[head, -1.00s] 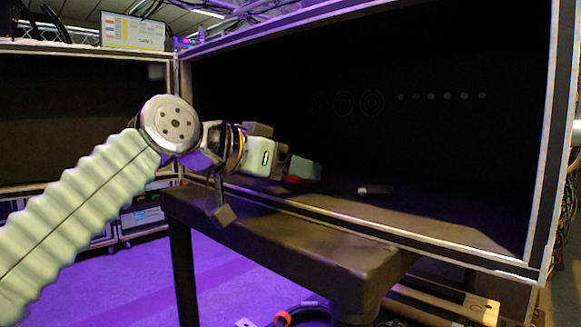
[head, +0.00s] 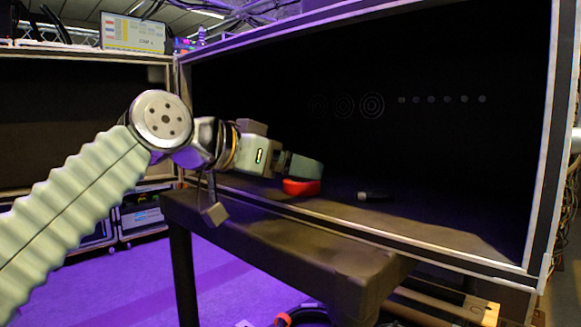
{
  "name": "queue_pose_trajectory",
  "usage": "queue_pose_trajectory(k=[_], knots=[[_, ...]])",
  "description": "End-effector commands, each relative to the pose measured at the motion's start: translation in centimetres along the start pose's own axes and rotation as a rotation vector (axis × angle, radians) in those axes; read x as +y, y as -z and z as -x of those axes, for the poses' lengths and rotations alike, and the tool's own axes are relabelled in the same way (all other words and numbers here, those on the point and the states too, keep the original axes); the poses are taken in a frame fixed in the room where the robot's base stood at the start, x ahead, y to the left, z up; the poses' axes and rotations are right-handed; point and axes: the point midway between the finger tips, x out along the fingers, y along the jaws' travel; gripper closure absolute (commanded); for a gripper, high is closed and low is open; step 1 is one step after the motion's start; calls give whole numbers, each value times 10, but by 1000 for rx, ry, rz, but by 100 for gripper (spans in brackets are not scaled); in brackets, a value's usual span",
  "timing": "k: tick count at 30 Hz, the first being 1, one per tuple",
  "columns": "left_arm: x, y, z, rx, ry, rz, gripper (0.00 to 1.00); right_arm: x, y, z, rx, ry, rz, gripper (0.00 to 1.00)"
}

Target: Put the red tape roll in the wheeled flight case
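The red tape roll (head: 302,187) shows just below the fingertips of my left gripper (head: 304,171), at the front opening of the large black case (head: 400,240) with pale edging. I take this to be the flight case; its wheels are not visible. The roll's upper part is hidden behind the near finger. I cannot tell whether the fingers grip the roll or only sit over it, nor whether it touches the case floor. My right gripper is out of view.
A small dark cylinder (head: 375,196) lies on the case floor to the right of the roll. A dark table (head: 290,240) stands in front of the case's lower edge. A labelled box (head: 132,33) stands at the upper left.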

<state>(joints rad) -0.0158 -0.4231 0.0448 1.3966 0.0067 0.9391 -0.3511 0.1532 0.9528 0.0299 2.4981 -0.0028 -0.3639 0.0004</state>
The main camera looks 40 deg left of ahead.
Motion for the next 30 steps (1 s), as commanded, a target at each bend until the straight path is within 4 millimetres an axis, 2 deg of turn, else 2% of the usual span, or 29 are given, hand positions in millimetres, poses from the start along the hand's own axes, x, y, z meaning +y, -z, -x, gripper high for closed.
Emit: queue_pose_trajectory(k=[1, 6, 9, 13, 18, 30], knots=[[-1, -1, 14, 7, 3, 0, 10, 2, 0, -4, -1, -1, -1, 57], [0, -1, 57, 6, 3, 0, 10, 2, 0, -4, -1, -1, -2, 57], [0, -1, 79, 6, 2, 0, 10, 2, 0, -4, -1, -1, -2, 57], [0, -1, 98, 5, 2, 0, 10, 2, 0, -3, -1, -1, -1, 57], [0, -2, 108, 2, 1, 0, 10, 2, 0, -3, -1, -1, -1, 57], [0, -2, 108, 2, 1, 0, 10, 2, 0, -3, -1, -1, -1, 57]])
